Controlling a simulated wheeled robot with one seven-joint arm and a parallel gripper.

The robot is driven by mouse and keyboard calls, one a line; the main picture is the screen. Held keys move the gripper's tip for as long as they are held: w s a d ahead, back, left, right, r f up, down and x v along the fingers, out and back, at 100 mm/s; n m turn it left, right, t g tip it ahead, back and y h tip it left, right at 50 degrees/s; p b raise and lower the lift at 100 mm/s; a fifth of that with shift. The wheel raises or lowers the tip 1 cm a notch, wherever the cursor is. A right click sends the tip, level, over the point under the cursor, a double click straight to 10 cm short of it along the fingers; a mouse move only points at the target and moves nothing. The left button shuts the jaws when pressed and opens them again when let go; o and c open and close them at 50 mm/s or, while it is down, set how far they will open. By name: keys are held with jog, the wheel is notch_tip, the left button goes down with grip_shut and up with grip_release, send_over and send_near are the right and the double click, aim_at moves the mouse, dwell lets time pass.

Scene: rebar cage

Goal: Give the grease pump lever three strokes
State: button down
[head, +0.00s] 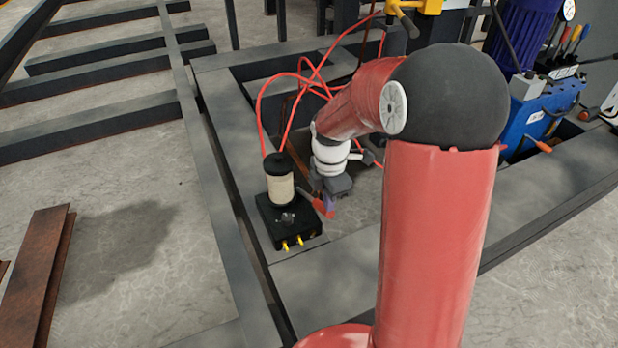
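The grease pump (280,190) has a cream cylinder with a black cap, standing on a black base block with yellow fittings at its front. A red hose rises from its top. A short red piece (319,207), which looks like the pump lever, sticks out at the right of the base. My gripper (329,204) is at the end of my red arm, just right of the pump, with its tip right at this red piece. The fingers are small and partly hidden, so I cannot tell whether they grip the lever or only touch it.
A blue hydraulic unit (540,115) with levers stands at the right. Rusty steel beams (38,270) lie at the left, with bare concrete floor (140,220) between.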

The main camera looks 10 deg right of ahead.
jog(key=shift+w+a+r+p, duration=0.1)
jog(key=shift+w+r+p, duration=0.25)
jog(key=shift+r, duration=0.25)
jog(key=shift+w+a+r+p, duration=0.1)
jog(key=shift+w+r+p, duration=0.15)
jog(key=shift+r+p, duration=0.25)
jog(key=shift+w+r, duration=0.3)
jog(key=r, duration=0.1)
jog(key=w+r, duration=0.2)
jog(key=shift+w+a+r, duration=0.1)
jog(key=shift+a+r, duration=0.15)
jog(key=shift+r, duration=0.05)
